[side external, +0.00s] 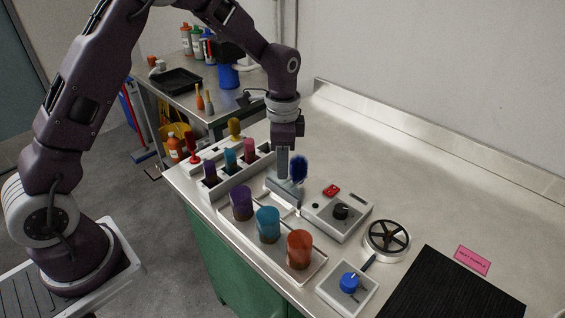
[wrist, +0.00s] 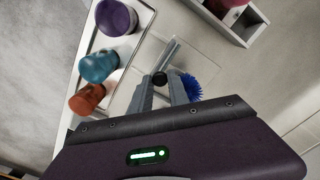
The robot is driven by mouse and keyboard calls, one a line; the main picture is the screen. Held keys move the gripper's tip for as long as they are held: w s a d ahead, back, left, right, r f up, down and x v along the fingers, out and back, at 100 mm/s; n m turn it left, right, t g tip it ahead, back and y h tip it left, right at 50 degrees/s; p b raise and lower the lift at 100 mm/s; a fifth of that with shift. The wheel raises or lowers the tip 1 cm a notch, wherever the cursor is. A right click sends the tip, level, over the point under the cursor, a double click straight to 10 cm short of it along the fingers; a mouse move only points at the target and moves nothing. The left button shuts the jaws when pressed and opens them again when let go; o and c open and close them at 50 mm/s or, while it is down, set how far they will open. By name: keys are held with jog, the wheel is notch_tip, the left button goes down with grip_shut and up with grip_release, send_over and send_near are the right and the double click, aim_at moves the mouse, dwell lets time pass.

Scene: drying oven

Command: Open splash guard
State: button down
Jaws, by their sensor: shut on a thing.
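My gripper (side external: 284,172) points down over the middle of the bench, beside a blue bristle brush (side external: 299,169). In the wrist view its two grey fingers (wrist: 165,86) are closed around a small black knob (wrist: 160,78). A narrow grey bar (wrist: 168,53) runs out beyond the knob, over a faint, pale, see-through-looking panel (wrist: 203,57). This panel may be the splash guard; its edges and hinge are hard to make out. The blue brush (wrist: 192,84) is close to the right finger. In the side view the fingers hide the knob.
A white tray (side external: 314,276) with purple, teal and orange jars stands in front. A rack (side external: 215,189) of colored bottles is behind left. A control box (side external: 337,212), a black-spoked wheel (side external: 387,240) and a blue-knob box (side external: 347,288) lie right.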

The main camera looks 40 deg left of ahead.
jog(key=s, duration=0.4)
jog(key=shift+s, duration=0.15)
jog(key=c, duration=1.3)
grip_release()
jog(key=shift+o, duration=0.2)
notch_tip(320, 180, up, 7)
jog(key=shift+r, duration=0.15)
